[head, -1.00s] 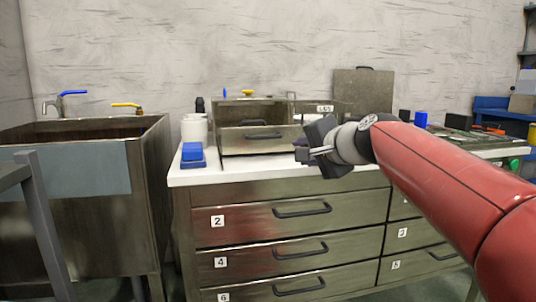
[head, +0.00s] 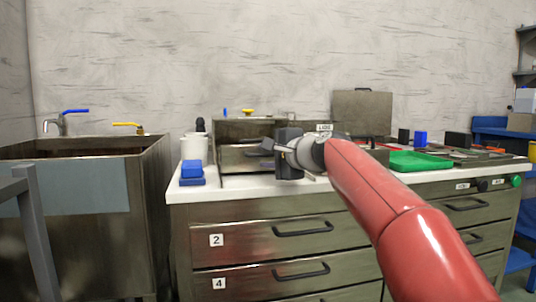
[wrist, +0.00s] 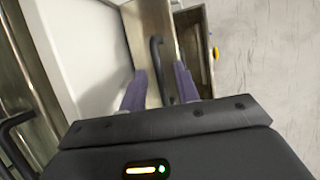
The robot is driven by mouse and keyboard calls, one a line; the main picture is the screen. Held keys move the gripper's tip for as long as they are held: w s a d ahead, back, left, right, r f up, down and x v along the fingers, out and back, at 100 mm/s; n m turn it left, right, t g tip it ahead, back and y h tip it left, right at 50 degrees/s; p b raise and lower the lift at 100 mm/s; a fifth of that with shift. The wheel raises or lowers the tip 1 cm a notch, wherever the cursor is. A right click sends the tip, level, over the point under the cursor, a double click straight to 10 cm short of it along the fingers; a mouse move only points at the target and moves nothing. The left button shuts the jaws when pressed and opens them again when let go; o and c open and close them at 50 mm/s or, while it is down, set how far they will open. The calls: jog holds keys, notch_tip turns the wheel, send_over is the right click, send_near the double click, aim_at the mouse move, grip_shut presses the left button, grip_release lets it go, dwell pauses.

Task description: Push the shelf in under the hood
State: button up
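The hood (head: 230,127) is a metal box on the white counter, against the back wall. The shelf (head: 238,158) is a metal drawer-like piece with a dark handle, set low at the hood's front. In the head view my gripper (head: 267,147) is in front of the shelf's right part and hides most of its handle. In the wrist view the two fingers of my gripper (wrist: 160,85) are apart. The dark handle (wrist: 157,62) shows between them against the shelf front (wrist: 148,20). I cannot tell whether the fingers touch it.
Blue blocks (head: 192,172) and a white canister (head: 194,147) stand left of the hood. A metal panel (head: 362,112) and a green tray (head: 418,161) are to the right. A deep sink (head: 145,200) is at far left. Counter drawers (head: 290,240) have protruding handles.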

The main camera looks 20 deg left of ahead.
jog(key=shift+a, duration=0.1)
grip_shut()
jog(key=shift+w, duration=0.1)
